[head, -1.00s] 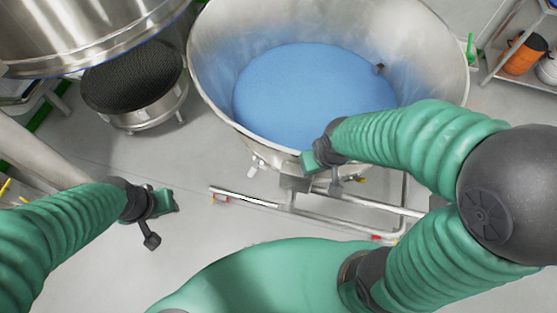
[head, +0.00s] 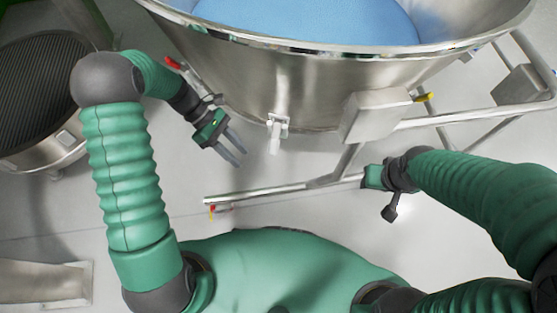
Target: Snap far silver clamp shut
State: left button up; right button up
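A small silver clamp (head: 277,132) hangs on the lower outer wall of the big steel bowl (head: 290,75), its lever pointing down. I cannot tell whether it is latched, or whether it is the far one. My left gripper (head: 236,153) is left of and a little below this clamp in the picture, apart from it. Its two grey fingers are separated, with nothing between them. My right gripper (head: 371,177) is to the right, near the bowl's frame.
A steel box (head: 375,115) with a yellow handle (head: 425,97) sits right of the clamp. A red handle (head: 172,62) is at the bowl's left. Tubular frame rails (head: 290,191) run below the bowl. A round dark mesh vessel (head: 40,95) stands left. Floor between is clear.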

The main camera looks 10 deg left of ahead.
aim_at(275, 140)
pick_arm(q)
jog(key=w+a+f+n+t+h+b, duration=0.1)
jog(key=w+a+f+n+t+h, duration=0.3)
jog(key=n+h, duration=0.65)
jog(key=d+r+g+b, duration=0.1)
jog(key=d+b, duration=0.2)
jog(key=d, duration=1.3)
jog(key=shift+w+d+r+y, duration=0.15)
jog(key=shift+d+r+y, duration=0.05)
jog(key=shift+d+y, duration=0.15)
jog(key=shift+a, duration=0.15)
jog(key=c, duration=0.4)
grip_shut()
pick_arm(e)
jog(key=shift+d+f, duration=0.2)
jog(key=shift+f, duration=0.55)
jog(key=shift+d+f, duration=0.2)
jog(key=shift+f, duration=0.6)
jog(key=shift+d+f, duration=0.2)
jog(key=shift+f, duration=0.55)
